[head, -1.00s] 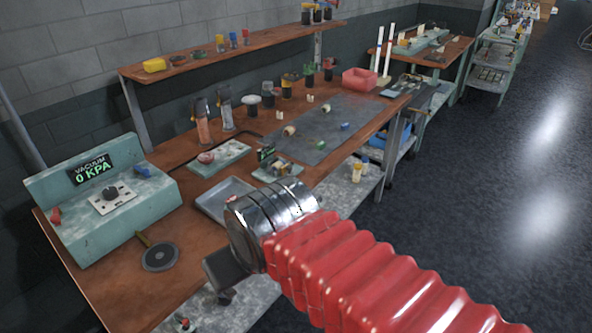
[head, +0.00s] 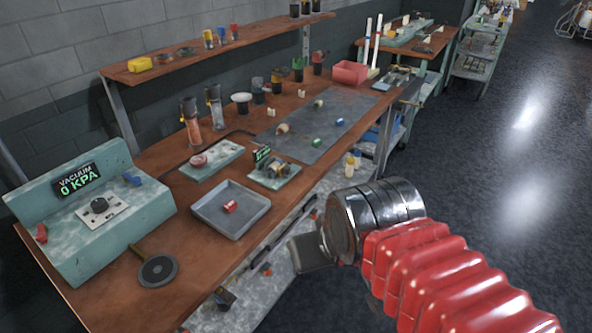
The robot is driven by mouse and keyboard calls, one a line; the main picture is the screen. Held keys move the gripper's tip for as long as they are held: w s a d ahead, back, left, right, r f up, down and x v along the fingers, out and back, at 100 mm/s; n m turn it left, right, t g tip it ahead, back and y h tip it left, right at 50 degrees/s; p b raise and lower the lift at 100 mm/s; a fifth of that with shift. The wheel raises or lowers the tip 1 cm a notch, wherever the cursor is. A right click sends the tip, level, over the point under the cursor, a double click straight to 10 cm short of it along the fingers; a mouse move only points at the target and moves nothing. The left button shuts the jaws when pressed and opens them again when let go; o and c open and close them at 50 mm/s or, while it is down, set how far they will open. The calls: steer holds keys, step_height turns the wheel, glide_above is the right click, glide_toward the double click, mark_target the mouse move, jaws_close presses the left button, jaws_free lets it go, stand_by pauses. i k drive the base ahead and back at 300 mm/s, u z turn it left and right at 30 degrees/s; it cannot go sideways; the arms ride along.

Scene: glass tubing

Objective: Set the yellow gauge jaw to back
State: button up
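A small gauge-like device (head: 274,172) with a green-lit display (head: 262,154) stands on the wooden bench, behind the grey tray. Its jaws are too small to tell apart, and I cannot make out a yellow one or its setting. My gripper (head: 308,254) is at the end of my red-sleeved arm, in front of the bench's front edge and apart from the device. Only a dark flat part of it shows past the metal wrist, so its opening is hidden.
A grey tray (head: 232,222) holds a red piece (head: 230,206). The vacuum console (head: 110,226) reads 0 KPA at left. A dark mat (head: 330,108) bears several small coloured pieces. A red bin (head: 350,73) stands farther back. Open floor lies at right.

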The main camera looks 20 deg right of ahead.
mark_target(284, 170)
steer(key=z, duration=1.35)
steer(key=k, duration=0.75)
steer(key=u, duration=0.95)
steer(key=i, duration=1)
steer(key=u, duration=0.05)
